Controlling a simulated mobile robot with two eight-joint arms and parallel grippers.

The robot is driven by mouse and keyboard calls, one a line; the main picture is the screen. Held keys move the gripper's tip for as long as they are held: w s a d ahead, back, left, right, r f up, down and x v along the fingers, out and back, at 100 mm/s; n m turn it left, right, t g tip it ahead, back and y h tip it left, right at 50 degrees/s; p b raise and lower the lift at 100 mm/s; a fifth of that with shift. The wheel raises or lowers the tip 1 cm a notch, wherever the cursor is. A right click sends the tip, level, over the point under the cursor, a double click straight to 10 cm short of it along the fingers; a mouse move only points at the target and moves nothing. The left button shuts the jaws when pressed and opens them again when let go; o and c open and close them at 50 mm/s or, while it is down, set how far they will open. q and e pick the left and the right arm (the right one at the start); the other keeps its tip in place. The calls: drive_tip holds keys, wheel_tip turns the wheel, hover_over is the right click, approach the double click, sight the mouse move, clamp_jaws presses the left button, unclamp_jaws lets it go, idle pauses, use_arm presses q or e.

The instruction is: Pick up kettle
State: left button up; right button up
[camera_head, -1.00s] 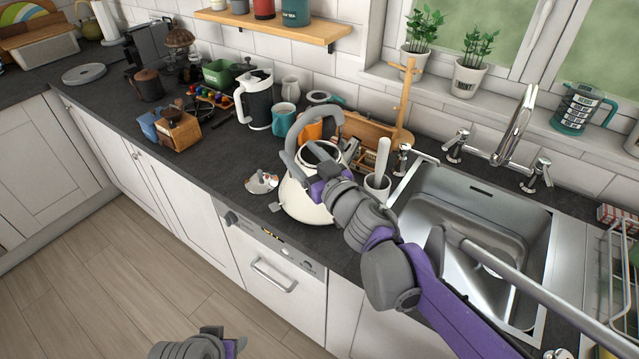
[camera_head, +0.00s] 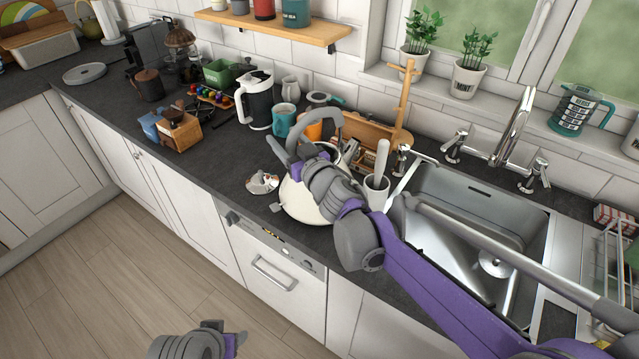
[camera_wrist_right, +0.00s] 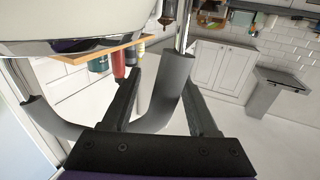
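The kettle (camera_head: 297,203) is cream white with a thick grey arched handle (camera_head: 333,122). It stands on the worktop left of the sink, its right side hidden by my right arm. My right gripper (camera_head: 307,152) is at the handle in the head view, its fingertips mostly hidden by the wrist. In the right wrist view the two dark fingers (camera_wrist_right: 163,100) are apart, with part of the grey handle (camera_wrist_right: 172,82) showing between them. The kettle's pale body (camera_wrist_right: 45,25) fills the top left there. My left gripper (camera_head: 236,342) is low at the bottom edge, away from the worktop.
A patterned spoon rest (camera_head: 262,182) lies just left of the kettle. A teal mug (camera_head: 284,120), an orange mug (camera_head: 311,128) and a white-and-black carafe (camera_head: 256,100) stand behind it. A utensil cup (camera_head: 376,193) is close on the right, beside the sink (camera_head: 470,220).

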clamp_jaws()
idle(1.2)
